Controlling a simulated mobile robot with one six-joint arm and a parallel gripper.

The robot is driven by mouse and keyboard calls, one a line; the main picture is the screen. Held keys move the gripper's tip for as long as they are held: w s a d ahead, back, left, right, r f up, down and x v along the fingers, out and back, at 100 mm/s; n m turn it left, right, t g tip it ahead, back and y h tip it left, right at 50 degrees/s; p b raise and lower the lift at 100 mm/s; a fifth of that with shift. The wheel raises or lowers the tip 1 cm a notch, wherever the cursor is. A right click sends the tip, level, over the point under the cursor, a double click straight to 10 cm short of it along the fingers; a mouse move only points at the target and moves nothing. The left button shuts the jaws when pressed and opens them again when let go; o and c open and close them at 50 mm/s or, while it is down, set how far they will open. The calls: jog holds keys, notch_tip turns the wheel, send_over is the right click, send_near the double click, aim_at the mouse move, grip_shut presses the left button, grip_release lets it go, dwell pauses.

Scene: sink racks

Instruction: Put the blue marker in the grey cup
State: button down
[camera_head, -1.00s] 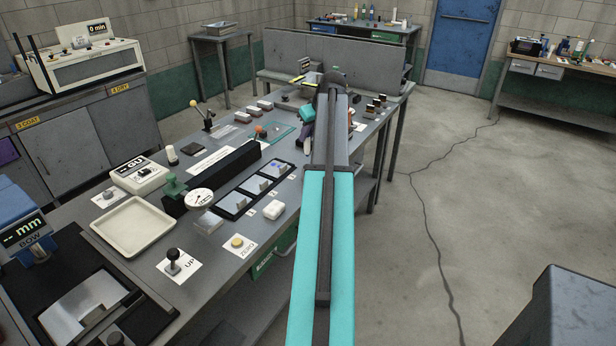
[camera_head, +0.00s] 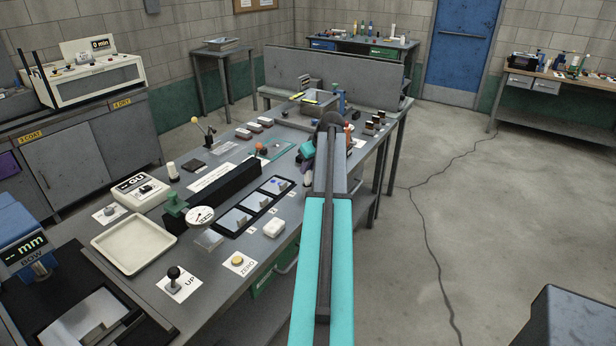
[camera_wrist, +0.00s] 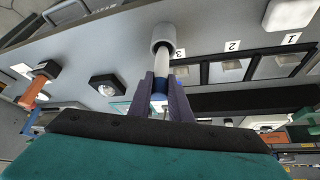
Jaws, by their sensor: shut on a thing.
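My gripper (camera_wrist: 160,88) is shut on the blue marker (camera_wrist: 150,66), which has a white barrel and a blue part between the fingers. The marker's far end meets the opening of the grey cup (camera_wrist: 164,34), a small round grey cylinder in the wrist view. I cannot tell how deep the end is inside the cup. In the head view my gripper (camera_head: 307,163) is low over the bench's right side, partly behind my arm.
Beside the cup are the numbered bays (camera_wrist: 233,70) in a black frame. A black block with a round top (camera_wrist: 106,86) and an orange-handled item (camera_wrist: 35,92) lie to the left. In the head view, a cream tray (camera_head: 133,243) and a dial gauge (camera_head: 200,216) stand on the bench.

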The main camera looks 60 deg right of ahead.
aim_at(309, 173)
jog(key=shift+f, duration=0.15)
jog(key=shift+f+p, duration=0.55)
jog(key=shift+f, duration=1.2)
jog(key=shift+f, duration=0.1)
jog(key=c, duration=1.6)
grip_release()
jog(key=shift+c, duration=0.2)
jog(key=shift+r, duration=0.2)
jog(key=b+v, duration=0.2)
jog(key=v, duration=1)
jog(key=shift+b, duration=0.4)
